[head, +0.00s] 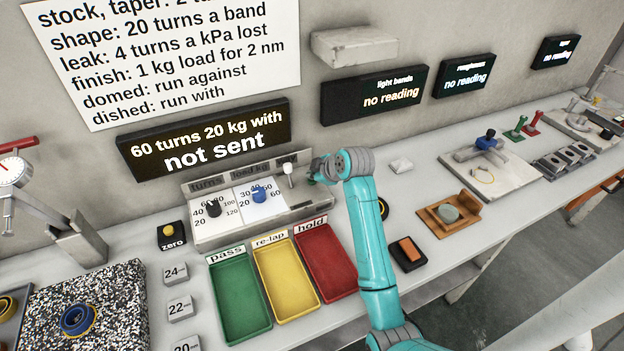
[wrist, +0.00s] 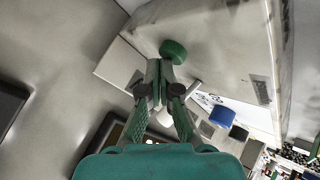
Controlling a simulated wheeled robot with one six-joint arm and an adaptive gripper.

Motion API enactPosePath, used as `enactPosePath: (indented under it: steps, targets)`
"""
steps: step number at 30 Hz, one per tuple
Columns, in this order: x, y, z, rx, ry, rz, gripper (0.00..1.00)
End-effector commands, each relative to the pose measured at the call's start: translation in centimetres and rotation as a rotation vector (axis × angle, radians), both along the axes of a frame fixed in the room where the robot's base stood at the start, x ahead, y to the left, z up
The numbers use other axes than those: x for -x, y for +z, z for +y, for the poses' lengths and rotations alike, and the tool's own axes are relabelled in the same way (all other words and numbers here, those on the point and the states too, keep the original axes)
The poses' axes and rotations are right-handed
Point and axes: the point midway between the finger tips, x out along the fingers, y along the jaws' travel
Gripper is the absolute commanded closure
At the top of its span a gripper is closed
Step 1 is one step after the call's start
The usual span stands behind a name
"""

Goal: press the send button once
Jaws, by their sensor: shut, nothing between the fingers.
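The send button appears to be the round green button (wrist: 173,49) at the right end of the control console (head: 215,234); its label is not readable. My gripper (wrist: 160,70) is shut and empty, with its fingertips close to the green button in the wrist view; I cannot tell whether they touch it. In the head view my arm reaches the console's right end and largely hides the button. The console carries a black turns knob (head: 213,208), a blue load knob (head: 259,194) and a white lever (head: 289,173). The display (head: 205,140) reads "60 turns 20 kg with" and "not sent".
Green pass (head: 240,300), yellow re-lap (head: 284,278) and red hold (head: 327,262) trays lie in front of the console. A yellow zero button (head: 169,231) stands at its left. A wall block (head: 354,46) is above. Some bench behind my arm is clear.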

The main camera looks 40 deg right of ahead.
Motion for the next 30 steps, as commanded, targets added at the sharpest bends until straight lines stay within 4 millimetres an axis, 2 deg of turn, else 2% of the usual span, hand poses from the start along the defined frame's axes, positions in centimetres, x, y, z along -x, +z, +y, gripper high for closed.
enactPosePath:
  steps: [20, 30]
  targets:
    - [0.0, -0.5, 0.0, -0.001, 0.001, 0.002, 1.00]
    - [0.0, 0.5, 0.0, 0.000, 0.000, 0.001, 1.00]
